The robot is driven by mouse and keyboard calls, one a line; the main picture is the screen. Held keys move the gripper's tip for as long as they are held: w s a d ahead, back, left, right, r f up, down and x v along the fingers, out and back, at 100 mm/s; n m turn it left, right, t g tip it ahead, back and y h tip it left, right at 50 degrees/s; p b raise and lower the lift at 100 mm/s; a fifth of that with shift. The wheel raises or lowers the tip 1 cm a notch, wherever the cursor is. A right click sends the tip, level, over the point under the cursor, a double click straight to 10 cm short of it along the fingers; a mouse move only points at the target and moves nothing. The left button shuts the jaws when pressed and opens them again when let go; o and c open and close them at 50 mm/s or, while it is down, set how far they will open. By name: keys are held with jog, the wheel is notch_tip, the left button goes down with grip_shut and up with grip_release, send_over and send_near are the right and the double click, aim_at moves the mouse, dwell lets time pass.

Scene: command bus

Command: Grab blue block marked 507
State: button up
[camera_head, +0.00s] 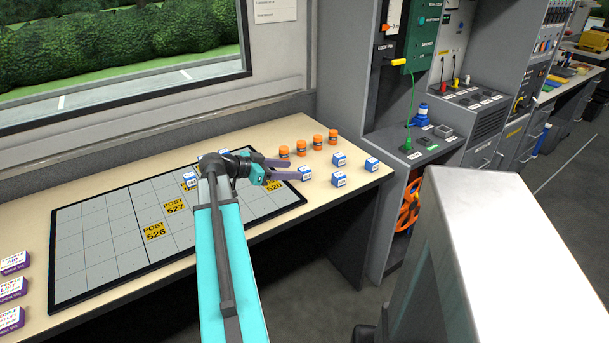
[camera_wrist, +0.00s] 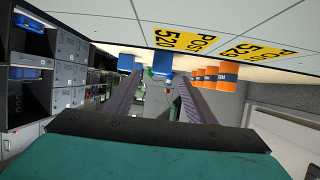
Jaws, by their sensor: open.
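Several blue-and-white blocks stand at the right end of the table. The nearest block (camera_head: 305,173) is just off my gripper's fingertips. Others are the back block (camera_head: 339,159), the front block (camera_head: 339,179) and the far-right block (camera_head: 372,164). Their numbers are too small to read, so I cannot tell which is 507. My gripper (camera_head: 293,168) is open and empty, pointing right, low over the table. In the wrist view, which is upside down, a blue block (camera_wrist: 162,62) shows ahead between the fingertips (camera_wrist: 160,80); another block (camera_wrist: 126,62) is left of it.
Orange cylinders (camera_head: 317,142) stand in a row behind the blocks. A dark-framed grid board (camera_head: 95,262) with yellow POST labels lies beneath my arm; two blue blocks, one here (camera_head: 190,180), are on it. Purple-and-white boxes (camera_head: 11,284) are at far left. A grey cabinet stands right of the table.

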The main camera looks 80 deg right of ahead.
aim_at(302, 170)
jog(key=shift+p+x, duration=0.5)
jog(key=shift+x, duration=2.1)
jog(key=shift+r, duration=0.1)
jog(key=c, duration=1.1)
